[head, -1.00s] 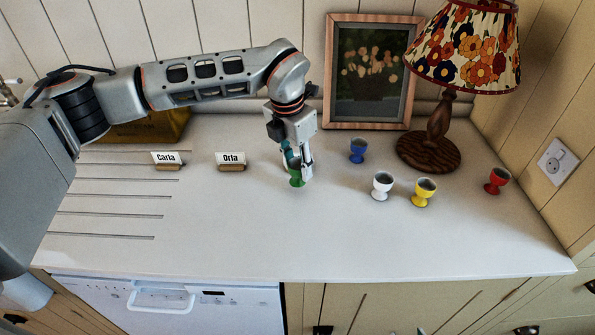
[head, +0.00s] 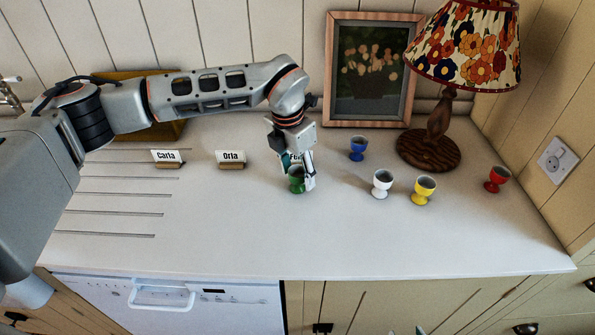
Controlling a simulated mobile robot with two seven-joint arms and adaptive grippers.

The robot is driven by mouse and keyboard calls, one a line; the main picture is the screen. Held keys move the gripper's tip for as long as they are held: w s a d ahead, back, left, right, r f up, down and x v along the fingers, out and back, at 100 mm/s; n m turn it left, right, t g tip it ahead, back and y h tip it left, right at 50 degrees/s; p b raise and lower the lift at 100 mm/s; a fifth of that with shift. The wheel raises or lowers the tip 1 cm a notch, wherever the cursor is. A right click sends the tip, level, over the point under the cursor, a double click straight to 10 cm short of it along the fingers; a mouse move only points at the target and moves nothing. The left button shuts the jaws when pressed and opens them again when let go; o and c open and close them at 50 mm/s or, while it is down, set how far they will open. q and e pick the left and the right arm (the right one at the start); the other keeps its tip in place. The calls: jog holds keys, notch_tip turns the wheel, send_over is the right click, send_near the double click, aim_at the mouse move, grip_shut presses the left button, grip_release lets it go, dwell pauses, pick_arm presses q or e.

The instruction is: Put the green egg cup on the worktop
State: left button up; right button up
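The green egg cup (head: 296,180) stands upright on the white worktop (head: 300,240), left of the other egg cups. My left gripper (head: 297,172) points down around it, with one finger behind on the left and one on the right. The fingers look spread, with a gap to the cup. The right finger hides part of the cup's side. A small teal and grey bit at the bottom edge may be the tip of my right gripper (head: 420,331); its fingers are not readable.
Blue (head: 357,149), white (head: 382,183), yellow (head: 424,191) and red (head: 496,179) egg cups stand to the right. Name cards Carla (head: 166,157) and Orla (head: 231,158) stand left; another is mostly hidden behind my gripper. A lamp (head: 438,130) and picture (head: 369,75) are behind. The front worktop is clear.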

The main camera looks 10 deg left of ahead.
aim_at(292, 181)
pick_arm(q)
notch_tip(292, 181, up, 12)
jog(key=s+a+b, duration=0.1)
jog(key=shift+s+b, duration=0.25)
jog(key=shift+b, duration=0.1)
dwell(0.4)
